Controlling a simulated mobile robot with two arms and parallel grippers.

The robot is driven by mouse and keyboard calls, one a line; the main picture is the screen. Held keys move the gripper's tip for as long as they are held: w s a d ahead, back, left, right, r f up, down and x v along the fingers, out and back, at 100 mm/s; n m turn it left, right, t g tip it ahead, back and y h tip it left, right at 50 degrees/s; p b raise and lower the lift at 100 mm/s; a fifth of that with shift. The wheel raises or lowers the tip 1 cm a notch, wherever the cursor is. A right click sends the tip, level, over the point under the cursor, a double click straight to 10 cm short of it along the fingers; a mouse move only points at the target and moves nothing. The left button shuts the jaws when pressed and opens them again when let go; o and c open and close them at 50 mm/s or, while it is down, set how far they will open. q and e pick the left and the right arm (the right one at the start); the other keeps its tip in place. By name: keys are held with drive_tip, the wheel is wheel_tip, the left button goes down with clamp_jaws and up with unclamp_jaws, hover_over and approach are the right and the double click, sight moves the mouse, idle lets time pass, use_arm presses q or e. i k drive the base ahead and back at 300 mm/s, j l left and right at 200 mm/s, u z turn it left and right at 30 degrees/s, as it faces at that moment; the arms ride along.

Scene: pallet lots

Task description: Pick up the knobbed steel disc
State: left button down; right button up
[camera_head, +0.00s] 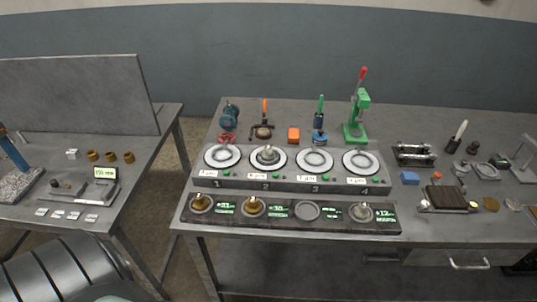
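A knobbed steel disc (267,155) sits on the white round plate marked 2 in the rear row on the right table. A second knobbed, steel-coloured piece (361,212) sits at the right end of the dark front strip (282,225). I cannot tell from the picture alone which of the two the task names. Two brass knobbed pieces, one at the far left (201,202) and one beside it (252,205), sit on the same strip. The third place on the strip, a round pan (307,211), is empty. Neither of my grippers is in view.
Round plates 1 (222,157), 3 (314,160) and 4 (361,162) hold no knobbed piece. A blue block (410,178) lies to the right. A floor gap separates the left table (140,150).

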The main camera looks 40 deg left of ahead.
sight(267, 156)
drive_tip(key=u, duration=1.6)
